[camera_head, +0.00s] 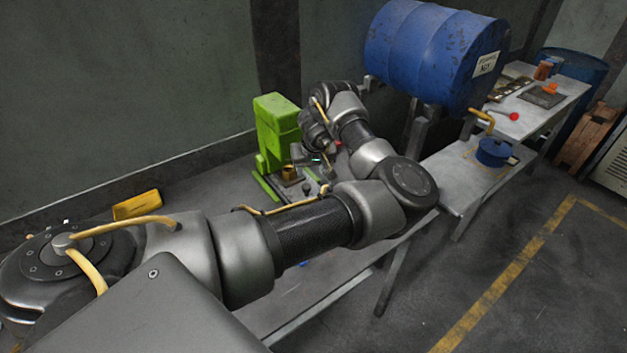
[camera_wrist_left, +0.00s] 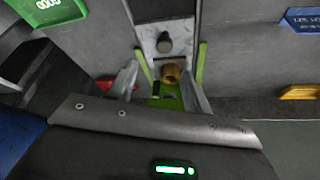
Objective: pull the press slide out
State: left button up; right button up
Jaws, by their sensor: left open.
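The green press (camera_head: 278,132) stands on the bench by the wall. A brass cylinder (camera_head: 289,173) sits low at its front, and it also shows in the left wrist view (camera_wrist_left: 171,74). The press slide looks like the grey plate (camera_wrist_left: 147,28) with a dark round knob (camera_wrist_left: 165,43) on it, between thin green rails. My left gripper (camera_head: 312,160) is above and beside the press front. In the left wrist view my left gripper (camera_wrist_left: 160,73) has its fingers apart, with the brass cylinder appearing between them and the knob beyond. Contact with the slide cannot be told. My right gripper is not visible.
A blue drum (camera_head: 425,50) rests above the bench at the back right. A blue pot-like object (camera_head: 495,152) sits on the grey table. A yellow bin (camera_head: 137,205) lies near the wall. My left arm covers much of the bench. The floor at right is clear.

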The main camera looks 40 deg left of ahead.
aim_at(306, 186)
pick_arm(q)
jog(key=x, duration=0.3)
jog(key=b+x, duration=0.1)
jog(key=x, duration=0.2)
jog(key=b+x, duration=0.1)
jog(key=x, duration=0.2)
jog(key=shift+s+a, duration=0.25)
jog(key=shift+s, duration=0.15)
jog(key=shift+a+f+b, duration=0.1)
jog(key=shift+f+b, duration=0.2)
jog(key=shift+b, duration=0.05)
jog(key=shift+w+a+f, duration=0.1)
jog(key=shift+w+f, duration=0.15)
jog(key=shift+f, duration=0.1)
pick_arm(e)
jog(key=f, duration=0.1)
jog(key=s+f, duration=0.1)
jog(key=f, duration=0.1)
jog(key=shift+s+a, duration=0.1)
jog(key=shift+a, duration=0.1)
pick_arm(q)
grip_shut()
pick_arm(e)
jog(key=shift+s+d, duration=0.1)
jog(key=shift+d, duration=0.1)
